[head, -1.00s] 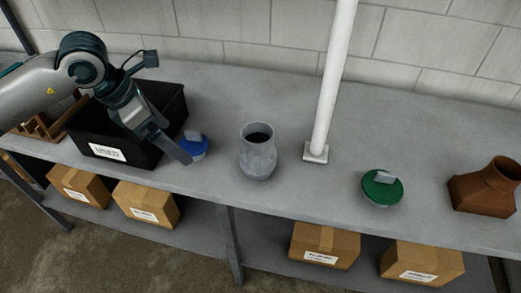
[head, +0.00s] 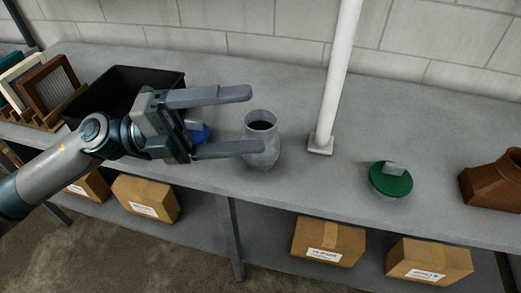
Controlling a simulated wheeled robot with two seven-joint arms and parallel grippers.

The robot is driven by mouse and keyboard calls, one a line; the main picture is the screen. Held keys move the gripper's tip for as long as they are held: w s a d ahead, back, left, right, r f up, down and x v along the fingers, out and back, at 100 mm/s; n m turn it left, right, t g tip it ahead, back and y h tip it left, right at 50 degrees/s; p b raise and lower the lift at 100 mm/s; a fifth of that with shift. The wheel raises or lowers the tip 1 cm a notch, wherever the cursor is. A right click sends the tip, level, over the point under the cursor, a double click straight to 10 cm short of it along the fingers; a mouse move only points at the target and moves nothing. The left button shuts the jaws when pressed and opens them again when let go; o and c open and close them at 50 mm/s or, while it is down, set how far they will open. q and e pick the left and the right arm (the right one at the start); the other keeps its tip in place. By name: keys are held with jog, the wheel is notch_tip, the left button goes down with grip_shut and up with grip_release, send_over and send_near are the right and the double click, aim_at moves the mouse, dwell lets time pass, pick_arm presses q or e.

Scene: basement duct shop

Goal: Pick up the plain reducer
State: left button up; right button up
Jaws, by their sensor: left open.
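The plain reducer is a grey metal piece (head: 262,142) with a round open top, standing upright on the grey bench left of the white pole. My left gripper (head: 250,121) is open, its two fingers pointing right. The fingertips reach the left side of the reducer in the head view, the lower one overlapping its edge. I cannot tell whether they touch. The reducer is not held. My right gripper is not in view.
A blue-lidded item (head: 199,132) sits partly hidden behind my left gripper. A black bin (head: 110,78) and framed filters (head: 48,88) stand at left. The white pole (head: 338,80) rises from the bench (head: 310,185). A green-lidded item (head: 391,180) and a brown duct fitting (head: 493,184) stand at right.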

pick_arm(q)
jog(key=w+a+f+n+t+y+b, duration=0.2)
jog(key=w+a+f+n+t, duration=0.15)
jog(key=n+t, duration=0.55)
jog(key=w+a+f+n+t+y+b, duration=0.15)
jog(key=w+f+n+t, duration=0.3)
jog(key=n, duration=0.95)
jog(key=n+y, duration=0.3)
jog(key=n, duration=0.2)
send_near(249, 136)
jog(key=shift+r, duration=0.15)
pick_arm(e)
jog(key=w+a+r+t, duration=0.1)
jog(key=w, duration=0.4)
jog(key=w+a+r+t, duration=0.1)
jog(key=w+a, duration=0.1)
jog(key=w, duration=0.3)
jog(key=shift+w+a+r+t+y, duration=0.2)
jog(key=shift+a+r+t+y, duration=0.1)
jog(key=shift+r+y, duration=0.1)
pick_arm(q)
jog(key=shift+w+d, duration=0.1)
